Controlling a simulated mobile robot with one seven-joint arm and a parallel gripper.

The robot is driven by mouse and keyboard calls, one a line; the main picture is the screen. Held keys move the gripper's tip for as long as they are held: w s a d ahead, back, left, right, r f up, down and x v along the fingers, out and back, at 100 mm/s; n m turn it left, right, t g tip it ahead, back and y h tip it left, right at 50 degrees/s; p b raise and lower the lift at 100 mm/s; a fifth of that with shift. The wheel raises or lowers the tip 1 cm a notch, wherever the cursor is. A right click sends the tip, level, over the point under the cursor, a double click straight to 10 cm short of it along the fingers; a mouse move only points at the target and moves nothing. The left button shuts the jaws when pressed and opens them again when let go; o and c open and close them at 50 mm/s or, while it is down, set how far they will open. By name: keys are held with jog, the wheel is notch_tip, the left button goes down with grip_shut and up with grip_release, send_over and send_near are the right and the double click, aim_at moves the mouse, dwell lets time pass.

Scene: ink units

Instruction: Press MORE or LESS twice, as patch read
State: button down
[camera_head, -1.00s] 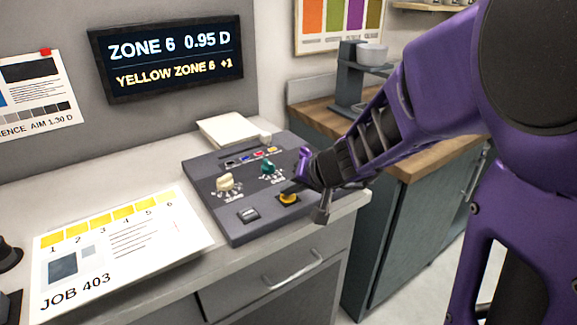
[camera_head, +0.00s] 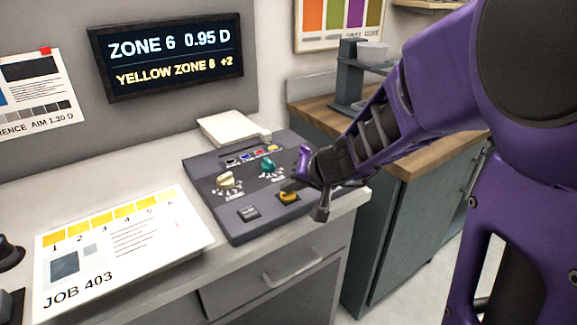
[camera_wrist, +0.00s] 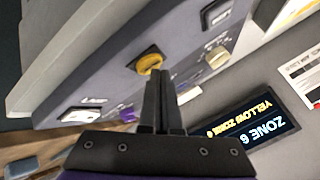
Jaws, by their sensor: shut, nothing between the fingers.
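The dark console (camera_head: 222,214) lies on the counter with a yellow button (camera_head: 288,197) and a grey button (camera_head: 248,213) along its front. Their labels are too small to read. The sheet marked JOB 403 (camera_head: 135,250) has a row of yellow patches numbered 1 to 6.
A cream knob (camera_head: 226,181) and a teal knob (camera_head: 267,167) stand up from the console behind the buttons. A pinned sheet on the wall (camera_head: 35,95) reads "AIM 1.30 D". A paper stack (camera_head: 228,128) lies behind the console.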

aim_at(291, 197)
jog(key=shift+r, duration=0.5)
jog(key=shift+r, duration=0.1)
notch_tip(291, 197, up, 5)
jog(key=p, duration=0.4)
jog(key=shift+d, duration=0.1)
dwell(0.4)
